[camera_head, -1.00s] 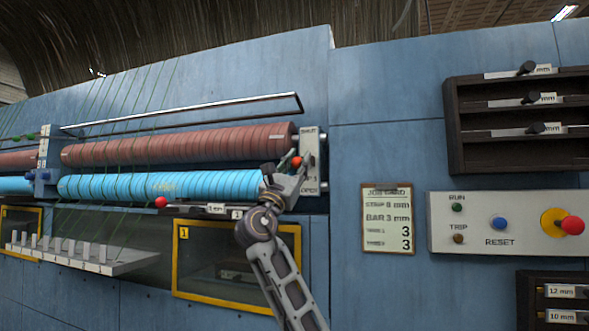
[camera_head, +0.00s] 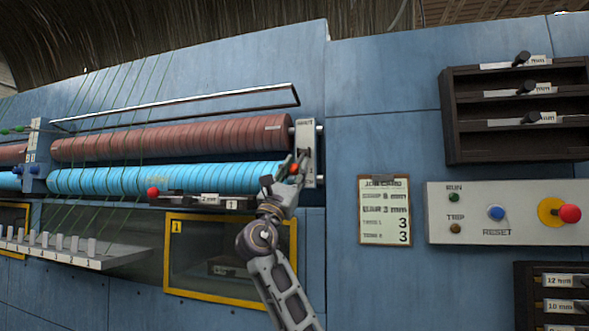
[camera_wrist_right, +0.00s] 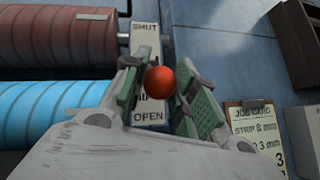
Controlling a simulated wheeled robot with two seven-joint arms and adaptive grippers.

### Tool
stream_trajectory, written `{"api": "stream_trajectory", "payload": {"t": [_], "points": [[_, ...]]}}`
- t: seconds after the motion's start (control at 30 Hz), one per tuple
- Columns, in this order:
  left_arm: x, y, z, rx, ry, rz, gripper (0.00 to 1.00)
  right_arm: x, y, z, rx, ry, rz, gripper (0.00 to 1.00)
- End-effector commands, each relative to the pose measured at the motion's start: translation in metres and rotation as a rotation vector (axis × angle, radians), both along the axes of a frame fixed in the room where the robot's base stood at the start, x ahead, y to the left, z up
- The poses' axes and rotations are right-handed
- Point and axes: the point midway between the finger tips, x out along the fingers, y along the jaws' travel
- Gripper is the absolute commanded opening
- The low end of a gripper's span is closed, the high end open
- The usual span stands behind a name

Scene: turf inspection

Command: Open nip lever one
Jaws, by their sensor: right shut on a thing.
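The nip lever's red knob (camera_head: 293,168) is at the right end of the rollers, in front of a white plate (camera_head: 306,140) marked SHUT at the top and OPEN at the bottom. In the right wrist view the knob (camera_wrist_right: 159,82) sits between the green-padded fingers of my right gripper (camera_wrist_right: 158,88), lower on the plate and nearer the OPEN word. My right gripper (camera_head: 288,177) is shut on this knob. The lever's arm is mostly hidden behind the fingers. My left gripper is not in view.
A red-brown roller (camera_head: 170,138) lies above a blue roller (camera_head: 160,178) to the left. A bar with a red ball (camera_head: 153,192) and a yellow-framed window (camera_head: 168,255) are below. A job card (camera_head: 385,212) and a button panel (camera_head: 470,225) are at the right.

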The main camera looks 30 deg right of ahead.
Motion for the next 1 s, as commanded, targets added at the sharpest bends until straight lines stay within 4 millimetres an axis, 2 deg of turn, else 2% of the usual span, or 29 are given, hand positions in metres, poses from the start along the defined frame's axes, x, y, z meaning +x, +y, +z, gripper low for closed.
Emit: {"api": "stream_trajectory", "payload": {"t": [0.03, 0.53, 0.57, 0.7, 1.0], "points": [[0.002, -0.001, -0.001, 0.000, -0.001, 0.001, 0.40, -0.003, -0.007, -0.003, 0.014, -0.004, -0.012, 0.00], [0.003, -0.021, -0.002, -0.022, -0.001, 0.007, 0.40, -0.002, -0.009, -0.004, 0.014, -0.005, -0.012, 0.00], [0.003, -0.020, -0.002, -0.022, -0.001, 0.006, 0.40, -0.002, -0.009, -0.004, 0.014, -0.005, -0.012, 0.31], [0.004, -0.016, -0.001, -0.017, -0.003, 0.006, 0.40, -0.002, -0.009, -0.003, 0.013, -0.004, -0.011, 0.49], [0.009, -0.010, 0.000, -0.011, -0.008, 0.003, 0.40, -0.001, -0.007, -0.003, 0.009, -0.003, -0.008, 0.51]]}}
